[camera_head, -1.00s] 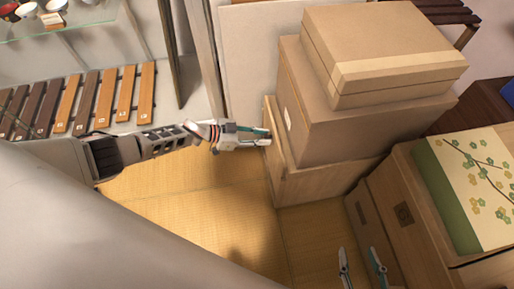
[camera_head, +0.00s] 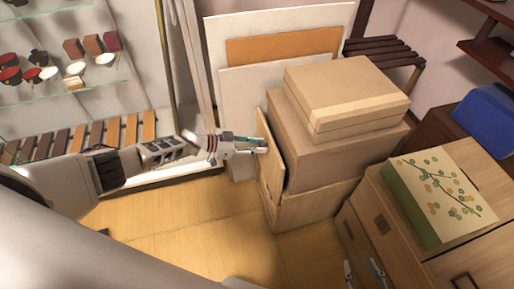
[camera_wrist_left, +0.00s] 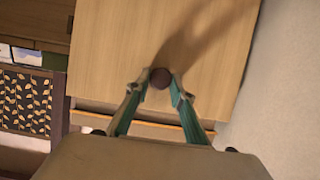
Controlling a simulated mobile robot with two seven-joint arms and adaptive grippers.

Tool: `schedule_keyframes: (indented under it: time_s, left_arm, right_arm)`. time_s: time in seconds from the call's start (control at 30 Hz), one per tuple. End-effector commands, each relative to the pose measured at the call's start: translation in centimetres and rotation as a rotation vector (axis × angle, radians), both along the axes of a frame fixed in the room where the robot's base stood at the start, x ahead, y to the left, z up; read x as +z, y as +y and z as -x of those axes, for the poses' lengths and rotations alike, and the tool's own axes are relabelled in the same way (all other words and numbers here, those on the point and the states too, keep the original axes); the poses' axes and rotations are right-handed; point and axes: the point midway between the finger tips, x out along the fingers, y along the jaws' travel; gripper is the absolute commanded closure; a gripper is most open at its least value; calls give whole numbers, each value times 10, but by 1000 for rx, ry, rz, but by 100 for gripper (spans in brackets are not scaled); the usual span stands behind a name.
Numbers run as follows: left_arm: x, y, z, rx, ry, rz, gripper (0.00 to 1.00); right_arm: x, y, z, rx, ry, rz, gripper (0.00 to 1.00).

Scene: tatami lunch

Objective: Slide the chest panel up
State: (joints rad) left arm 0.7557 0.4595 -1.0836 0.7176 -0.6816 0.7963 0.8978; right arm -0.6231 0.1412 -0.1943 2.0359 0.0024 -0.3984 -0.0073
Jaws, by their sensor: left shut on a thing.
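The chest panel (camera_head: 268,165) is an upright light-wood board on the left face of the wooden chest (camera_head: 320,207). Its top edge stands above the chest's rim, beside the cardboard boxes. In the left wrist view the panel (camera_wrist_left: 205,40) fills the middle, with a small dark round knob (camera_wrist_left: 160,77) on it. My left gripper (camera_head: 264,143) is shut on this knob, its fingers (camera_wrist_left: 157,92) on either side. In the head view the knob is hidden by the fingers. My right gripper (camera_head: 363,271) is at the bottom edge, fingers apart, with nothing visible between them.
Cardboard boxes (camera_head: 345,100) are stacked on the chest. Pale boards (camera_head: 235,95) lean behind it. A wooden cabinet (camera_head: 385,225) with a floral green box (camera_head: 440,195) stands at right. A glass display case (camera_head: 70,100) is at left. The tatami (camera_head: 175,210) in front is clear.

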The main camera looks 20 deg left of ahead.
Motion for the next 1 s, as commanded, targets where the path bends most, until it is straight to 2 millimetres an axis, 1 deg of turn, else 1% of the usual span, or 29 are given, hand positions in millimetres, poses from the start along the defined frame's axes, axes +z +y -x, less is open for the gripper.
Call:
schedule_keyframes:
  time_s: [0.27,0.3,0.33,0.73,0.87,1.0]
  left_arm:
    - [0,-1,0,-1,1,3,100]
    - [1,-1,0,-1,1,3,67]
    - [0,-1,0,-1,1,3,61]
    - [1,2,1,0,0,0,61]
    - [3,10,6,2,0,-1,61]
    - [11,26,16,1,-1,-2,61]
  right_arm:
    - [0,0,0,-1,0,-1,60]
    - [0,0,0,0,-1,-1,60]
    - [0,0,0,0,-1,-1,60]
    - [-1,1,2,2,5,0,60]
    - [-1,1,1,1,3,0,60]
    - [-1,1,1,1,2,0,60]
